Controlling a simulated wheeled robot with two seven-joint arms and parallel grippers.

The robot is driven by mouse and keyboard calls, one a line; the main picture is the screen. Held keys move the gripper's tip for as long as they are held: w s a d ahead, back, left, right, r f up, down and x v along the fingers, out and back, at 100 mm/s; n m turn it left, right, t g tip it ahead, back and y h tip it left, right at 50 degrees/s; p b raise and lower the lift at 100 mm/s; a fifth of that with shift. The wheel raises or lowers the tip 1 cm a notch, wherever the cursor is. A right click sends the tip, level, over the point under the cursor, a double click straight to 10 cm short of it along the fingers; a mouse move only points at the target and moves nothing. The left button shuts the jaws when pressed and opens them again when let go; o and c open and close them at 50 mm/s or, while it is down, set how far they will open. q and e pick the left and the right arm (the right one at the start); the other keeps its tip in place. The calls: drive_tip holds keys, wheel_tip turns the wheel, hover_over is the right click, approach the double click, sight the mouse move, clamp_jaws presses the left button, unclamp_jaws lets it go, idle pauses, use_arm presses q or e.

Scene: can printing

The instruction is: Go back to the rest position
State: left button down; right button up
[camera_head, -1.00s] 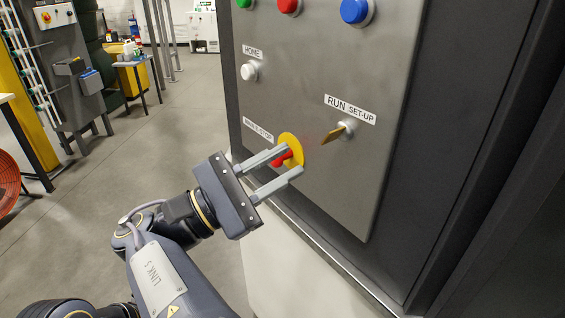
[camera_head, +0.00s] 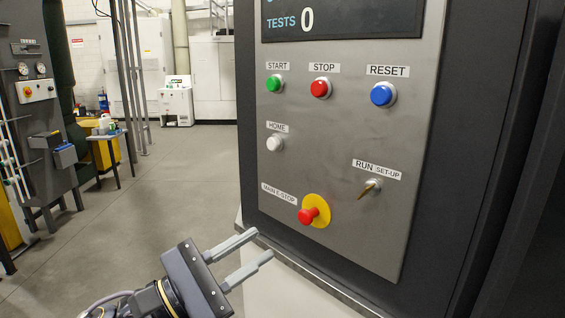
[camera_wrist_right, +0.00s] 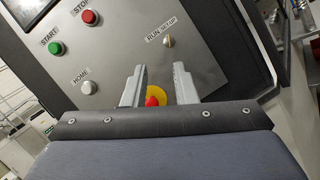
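My right gripper (camera_head: 262,249) is open and empty at the bottom of the head view, below and to the left of the red main e-stop knob (camera_head: 308,215) on its yellow disc. The gripper is apart from the control panel (camera_head: 330,150). In the right wrist view the two fingers (camera_wrist_right: 158,82) stand apart, with the red knob (camera_wrist_right: 153,101) seen between them, beyond the gripper. My left gripper is in neither view.
The panel holds a green start button (camera_head: 274,84), a red stop button (camera_head: 320,88), a blue reset button (camera_head: 382,94), a white home button (camera_head: 275,143) and a run/set-up key switch (camera_head: 369,188). Open grey floor (camera_head: 190,180) lies to the left.

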drive_tip(key=w+d+f+m+g+y, duration=0.1)
drive_tip(key=w+d+f+g+y, duration=0.15)
drive_tip(key=d+f, duration=0.4)
drive_tip(key=w+d+f+m+g+y, duration=0.1)
drive_tip(key=d+f+g+y, duration=0.25)
drive_tip(key=d, duration=0.55)
drive_tip(key=w+d+f+m+g+y, duration=0.1)
drive_tip(key=d+f+g+y, duration=0.1)
drive_tip(key=d+f, duration=0.45)
drive_tip(key=s+d+f+m+g+y, duration=0.3)
drive_tip(key=s+d+f+m+y, duration=0.15)
drive_tip(key=d, duration=0.25)
drive_tip(key=s+a+f+m+t+y, duration=0.2)
drive_tip(key=s+m+t+y, duration=0.3)
drive_tip(key=s+m+y, duration=0.4)
drive_tip(key=s+f+m, duration=0.1)
drive_tip(key=s+m, duration=0.2)
drive_tip(key=s, duration=0.2)
drive_tip(key=shift+a, duration=0.2)
drive_tip(key=shift+m, duration=0.25)
